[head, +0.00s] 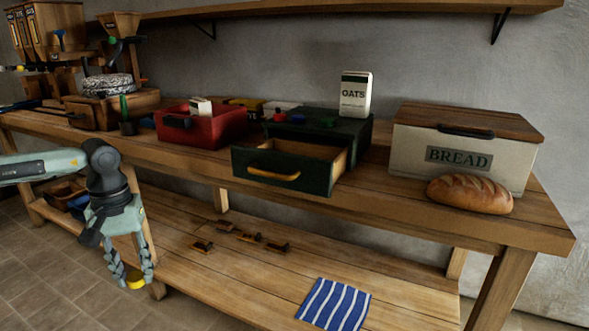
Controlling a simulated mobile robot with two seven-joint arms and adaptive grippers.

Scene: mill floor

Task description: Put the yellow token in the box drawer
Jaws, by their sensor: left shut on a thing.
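The yellow token (136,282) is between the fingertips of my left gripper (132,276), low in front of the workbench at the left. The left gripper points down and is shut on the token. A dark green box (347,138) stands on the bench top at the middle. Its drawer (284,167), with a yellow handle, is pulled out toward the front edge; the part of its inside that shows looks empty. The gripper is well to the left of the drawer and lower than it. My right gripper is not in view.
A red bin (215,125) stands left of the green box, and an oats carton (355,94) stands on the box. A bread box (460,145) and a loaf (470,194) are at the right. The lower shelf holds a striped cloth (335,303) and several small dark pieces.

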